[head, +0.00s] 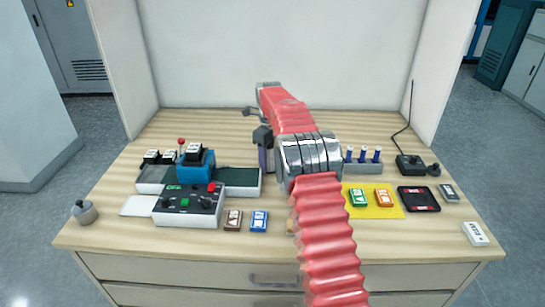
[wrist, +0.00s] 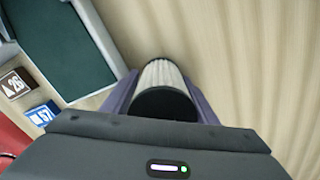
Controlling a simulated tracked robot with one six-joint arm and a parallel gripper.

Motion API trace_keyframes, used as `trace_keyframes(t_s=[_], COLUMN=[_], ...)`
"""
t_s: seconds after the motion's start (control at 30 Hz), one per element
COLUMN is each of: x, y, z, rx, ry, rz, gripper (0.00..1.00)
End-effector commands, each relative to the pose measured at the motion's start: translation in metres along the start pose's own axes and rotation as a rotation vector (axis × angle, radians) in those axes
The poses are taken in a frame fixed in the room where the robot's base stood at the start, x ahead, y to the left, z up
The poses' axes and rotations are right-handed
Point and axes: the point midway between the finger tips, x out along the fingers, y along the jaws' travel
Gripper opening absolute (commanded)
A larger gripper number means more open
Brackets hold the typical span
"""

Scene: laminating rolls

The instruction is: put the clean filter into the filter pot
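A white pleated filter (wrist: 160,76) with a black end cap is between the purple fingers of my gripper (wrist: 160,92) in the wrist view. The fingers lie along both its sides and appear closed on it. In the head view my gripper (head: 264,150) points down over the middle of the table, just right of the green belt; the filter is not distinguishable there. I cannot identify the filter pot in either view; my arm hides part of the table.
Left of my gripper are a green belt (head: 240,177), a blue device (head: 196,168) and a button panel (head: 188,205). Numbered cards lie in front. A grey knobbed object (head: 83,211) stands at the left corner. Right are a rack (head: 362,167) and a yellow mat (head: 372,211).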

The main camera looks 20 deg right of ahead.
Motion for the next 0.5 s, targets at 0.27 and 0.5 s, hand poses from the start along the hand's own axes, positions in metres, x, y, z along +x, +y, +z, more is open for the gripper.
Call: trace_keyframes(t_s=[0.27, 0.5], x=[-0.0002, -0.0003], y=[-0.0004, -0.0006], z=[-0.0003, -0.0005], rx=[0.001, 0.001], ry=[0.000, 0.000], rz=[0.000, 0.000], gripper=[0.33, 0.23])
